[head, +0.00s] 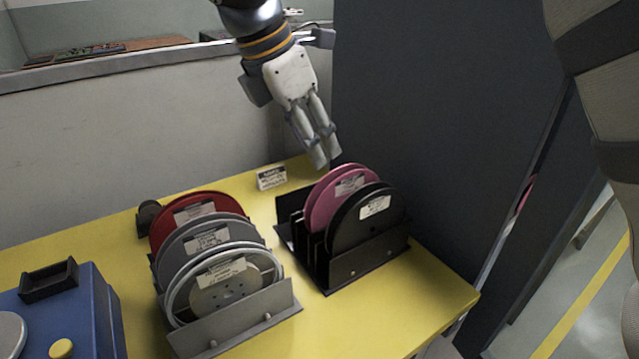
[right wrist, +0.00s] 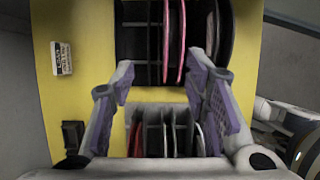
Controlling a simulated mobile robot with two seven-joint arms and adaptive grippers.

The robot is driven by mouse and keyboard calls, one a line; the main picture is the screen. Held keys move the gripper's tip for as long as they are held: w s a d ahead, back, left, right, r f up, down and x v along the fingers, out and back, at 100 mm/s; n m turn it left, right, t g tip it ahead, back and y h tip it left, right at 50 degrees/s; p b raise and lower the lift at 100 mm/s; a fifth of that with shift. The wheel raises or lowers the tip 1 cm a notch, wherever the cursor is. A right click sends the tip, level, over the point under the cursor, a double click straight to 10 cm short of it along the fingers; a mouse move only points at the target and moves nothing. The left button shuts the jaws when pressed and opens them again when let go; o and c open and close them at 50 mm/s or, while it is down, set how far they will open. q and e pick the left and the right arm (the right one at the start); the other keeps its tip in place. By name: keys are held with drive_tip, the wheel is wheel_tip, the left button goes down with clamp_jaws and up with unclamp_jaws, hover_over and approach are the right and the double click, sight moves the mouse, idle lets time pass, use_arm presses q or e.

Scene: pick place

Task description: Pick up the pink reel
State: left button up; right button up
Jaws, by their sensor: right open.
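The pink reel (head: 322,196) stands upright in the black rack at the right of the yellow table, behind a black reel (head: 368,214). It has a white label near its top. In the right wrist view the pink reel (right wrist: 181,42) shows edge-on as thin pink rims beyond the fingertips. My right gripper (head: 324,154) hangs above and behind the pink reel in the head view, apart from it, fingers pointing down. In the right wrist view my right gripper (right wrist: 165,70) is open, with nothing held between the fingers. My left gripper is not in view.
A second rack (head: 245,318) at the left holds a red reel (head: 165,222) and grey reels (head: 185,250). A small sign (head: 271,178) stands at the back. A blue box (head: 75,315) sits front left. A dark panel (head: 430,120) rises close behind the right rack.

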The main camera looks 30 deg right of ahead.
sight(345, 187)
drive_tip(key=f, duration=0.1)
drive_tip(key=s+d+f, duration=0.1)
drive_tip(key=f, duration=0.1)
drive_tip(key=shift+s+d+f, duration=0.1)
drive_tip(key=shift+s+d, duration=0.2)
drive_tip(key=shift+s, duration=0.05)
drive_tip(key=x, duration=0.3)
drive_tip(key=d+x, duration=0.1)
drive_tip(key=x, duration=0.3)
drive_tip(key=shift+r, duration=0.25)
drive_tip(key=shift+d+f, duration=0.15)
drive_tip(key=shift+f, duration=0.2)
clamp_jaws()
